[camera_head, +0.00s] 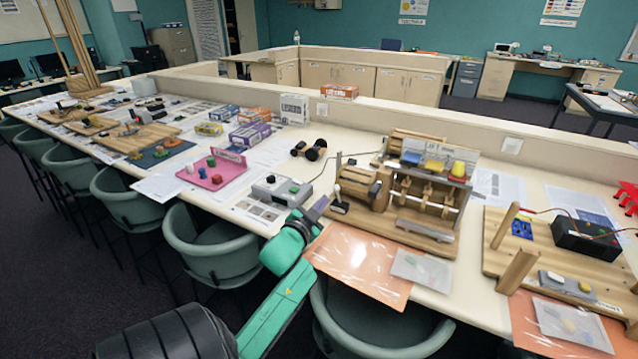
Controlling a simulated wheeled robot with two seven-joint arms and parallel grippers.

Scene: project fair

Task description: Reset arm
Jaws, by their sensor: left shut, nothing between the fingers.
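My left arm reaches up from the bottom with green links. Its gripper (318,207) is shut and empty, over the front edge of the long table (480,290). Just right of its fingertips stands a small lever (338,198) with a pale knob on a dark base; I cannot tell whether they touch. The lever is at the left end of a wooden cam machine (412,232) with a crank block, a shaft and coloured pieces on top. My right gripper is not in view.
An orange sheet (360,262) and a clear bag (420,268) lie before the machine. A wooden board (505,262) with a black battery box (585,240) is at right. A pink tray (212,172) and a small wheeled car (310,150) are at left. Green chairs (215,245) line the front.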

